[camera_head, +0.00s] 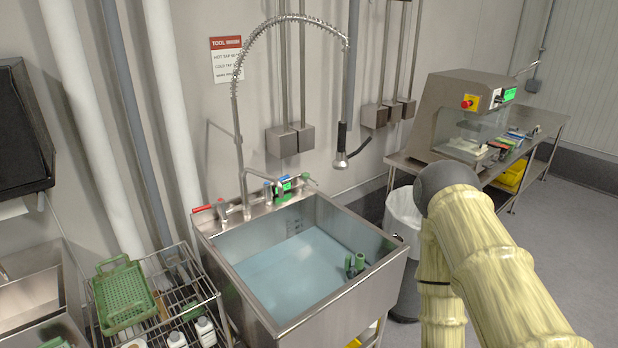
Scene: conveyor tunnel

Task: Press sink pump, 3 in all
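A steel sink (290,322) stands in the middle, its basin holding a flat pale-blue surface that looks like water. Two green-topped upright parts (354,262) stand in its right part; I cannot tell whether they belong to the pump. On the back rim is a small unit with a lit green display (285,186), with coloured tap handles beside it. A red handle (202,208) lies at the rim's left corner. No part is clearly marked as the pump. My gripper is not in view.
A coiled spray hose (290,18) arches above the sink, its spray head (341,160) hanging at the right. A wire rack (185,285) with a green basket (122,293) and white bottles stands left. A white-lined bin (402,215) and a machine (470,115) on a bench are right.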

